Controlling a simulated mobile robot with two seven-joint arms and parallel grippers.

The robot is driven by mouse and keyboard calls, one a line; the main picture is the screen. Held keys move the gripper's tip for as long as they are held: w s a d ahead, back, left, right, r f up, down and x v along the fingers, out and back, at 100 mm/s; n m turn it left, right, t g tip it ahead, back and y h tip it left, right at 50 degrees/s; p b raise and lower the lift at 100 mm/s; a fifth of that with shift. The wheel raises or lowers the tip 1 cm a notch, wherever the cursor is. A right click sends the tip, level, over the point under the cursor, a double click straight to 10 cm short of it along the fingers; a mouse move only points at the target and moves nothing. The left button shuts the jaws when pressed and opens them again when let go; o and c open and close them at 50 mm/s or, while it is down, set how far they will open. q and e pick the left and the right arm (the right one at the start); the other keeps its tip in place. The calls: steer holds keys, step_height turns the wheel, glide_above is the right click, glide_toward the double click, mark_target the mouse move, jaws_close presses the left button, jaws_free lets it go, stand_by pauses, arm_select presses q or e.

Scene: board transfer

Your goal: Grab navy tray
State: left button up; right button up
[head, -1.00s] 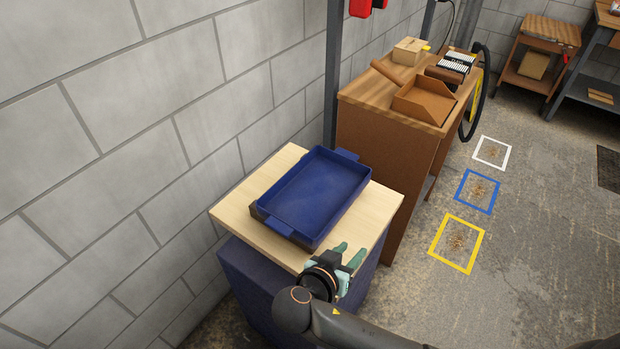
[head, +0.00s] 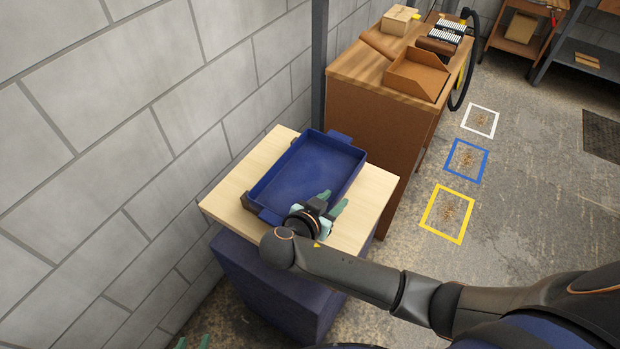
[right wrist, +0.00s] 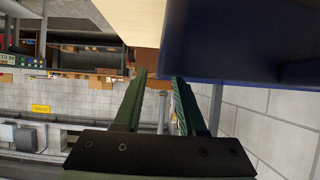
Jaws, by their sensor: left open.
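The navy tray (head: 308,172) lies on the pale wooden top of a small stand in the head view. It looks empty, with a handle (head: 341,138) at its far end and another at its near end, partly hidden. My right gripper (head: 329,203) is open at the tray's near right corner, above the stand top; I cannot tell if it touches the tray. In the right wrist view its fingers (right wrist: 160,85) are apart with nothing between them, and a navy surface fills the upper right. Only the green fingertips of my left gripper (head: 192,342) show at the bottom edge, open and empty.
The pale stand top (head: 230,205) rests on a navy base (head: 270,280), close to a grey block wall. A brown workbench (head: 370,120) stands behind, holding an open brown box (head: 417,75). Floor squares in white, blue and yellow (head: 447,213) lie to the right.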

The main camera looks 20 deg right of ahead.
mark_target(340, 193)
steer(key=x, duration=0.4)
steer(key=shift+s+d, duration=0.1)
jaws_close()
steer(key=shift+r, duration=0.1)
stand_by(1.2)
